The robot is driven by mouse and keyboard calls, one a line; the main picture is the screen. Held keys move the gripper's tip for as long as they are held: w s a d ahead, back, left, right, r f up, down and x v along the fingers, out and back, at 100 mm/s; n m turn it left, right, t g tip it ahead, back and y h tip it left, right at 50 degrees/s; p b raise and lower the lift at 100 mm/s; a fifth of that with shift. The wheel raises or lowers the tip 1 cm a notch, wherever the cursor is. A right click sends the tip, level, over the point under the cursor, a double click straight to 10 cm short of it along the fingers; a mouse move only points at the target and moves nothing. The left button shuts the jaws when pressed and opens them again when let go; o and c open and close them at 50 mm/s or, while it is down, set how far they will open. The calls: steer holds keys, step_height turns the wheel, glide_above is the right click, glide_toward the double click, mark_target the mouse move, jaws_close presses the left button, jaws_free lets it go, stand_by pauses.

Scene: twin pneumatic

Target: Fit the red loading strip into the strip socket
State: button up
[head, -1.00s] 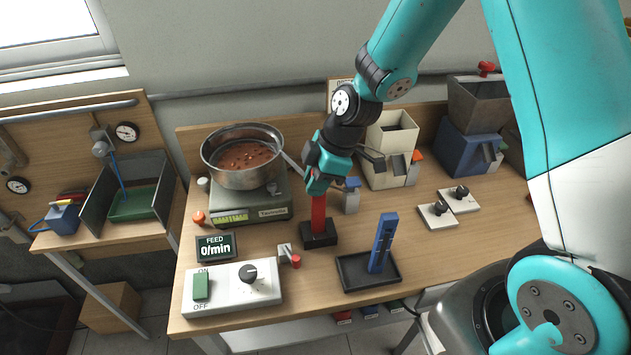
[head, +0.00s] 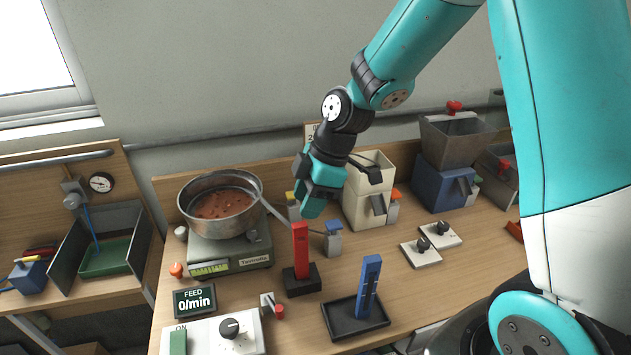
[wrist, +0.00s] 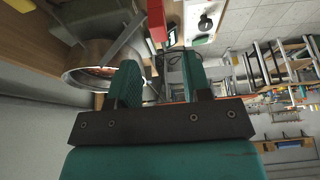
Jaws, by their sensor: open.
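The red loading strip (head: 301,252) stands upright with its lower end in the black block-shaped strip socket (head: 302,281). My gripper (head: 316,203) is open and empty, a little above and behind the strip's top, apart from it. In the wrist view the two green fingers of my gripper (wrist: 160,78) are spread with nothing between them. The red strip (wrist: 156,20) shows beyond them at the top edge. How deep the strip sits in the socket is hidden.
A blue strip (head: 368,287) stands in a black tray (head: 343,326) to the right. A steel pan (head: 225,232) on a green scale (head: 207,254) stands left, its handle reaching toward my gripper. A small blue-topped bottle (head: 333,240) stands close by. Hoppers line the back right.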

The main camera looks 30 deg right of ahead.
steer(key=s+a+r+m, duration=0.3)
steer(key=s+r, duration=0.5)
steer(key=r, duration=0.1)
steer(key=s+a+r+m, duration=0.1)
steer(key=s+m, duration=0.2)
steer(key=s, duration=0.3)
steer(key=s+a+r+m, duration=0.1)
steer(key=s+a+m, duration=0.1)
steer(key=s, duration=0.4)
steer(key=shift+s+a+m+g, duration=0.3)
steer(key=shift+s+m+g, duration=0.1)
steer(key=shift+b, duration=0.3)
steer(key=shift+f+b, duration=0.4)
steer(key=shift+f, duration=0.1)
